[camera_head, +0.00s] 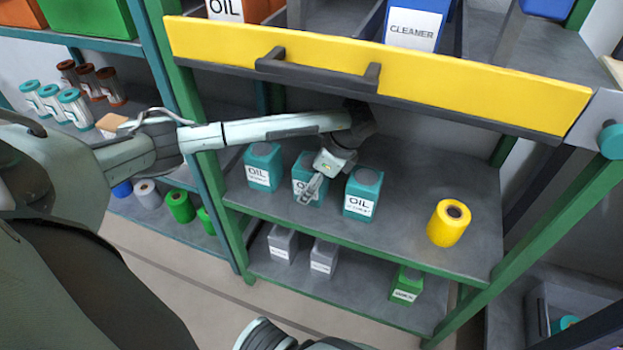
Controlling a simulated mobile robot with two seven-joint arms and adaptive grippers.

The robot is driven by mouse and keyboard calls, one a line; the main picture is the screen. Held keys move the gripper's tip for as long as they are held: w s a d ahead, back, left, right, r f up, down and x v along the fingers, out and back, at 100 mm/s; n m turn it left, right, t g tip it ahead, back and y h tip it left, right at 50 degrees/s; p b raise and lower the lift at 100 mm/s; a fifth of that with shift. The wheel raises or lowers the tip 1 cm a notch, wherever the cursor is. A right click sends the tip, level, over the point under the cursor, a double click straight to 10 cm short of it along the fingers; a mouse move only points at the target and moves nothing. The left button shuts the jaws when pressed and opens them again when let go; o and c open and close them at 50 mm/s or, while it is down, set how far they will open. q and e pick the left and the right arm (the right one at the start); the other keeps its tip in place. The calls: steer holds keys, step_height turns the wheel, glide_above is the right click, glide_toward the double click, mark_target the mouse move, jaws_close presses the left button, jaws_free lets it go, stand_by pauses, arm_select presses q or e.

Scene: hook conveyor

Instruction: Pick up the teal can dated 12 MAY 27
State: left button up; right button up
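Three teal cans labelled OIL stand in a row on the middle shelf: a left can (263,167), a middle can (301,172) and a right can (362,193). Each has a white label with a smaller line under OIL, too small to read surely, so I cannot tell which is dated 12 MAY 27. My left gripper (312,187) reaches in under the yellow drawer and points down in front of the middle can, covering part of it and its label. Whether it touches the can is unclear, and its finger gap is not clear. My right gripper is not in view.
The yellow drawer front (380,66) with a dark handle overhangs the shelf (420,200). A yellow roll-like can (449,222) stands at the right. Grey cans (283,244) and a green can (407,284) stand on the shelf below. A green post (530,250) bounds the right side.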

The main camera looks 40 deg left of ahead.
arm_select(q)
steer(key=c, duration=0.5)
steer(key=shift+r, duration=0.15)
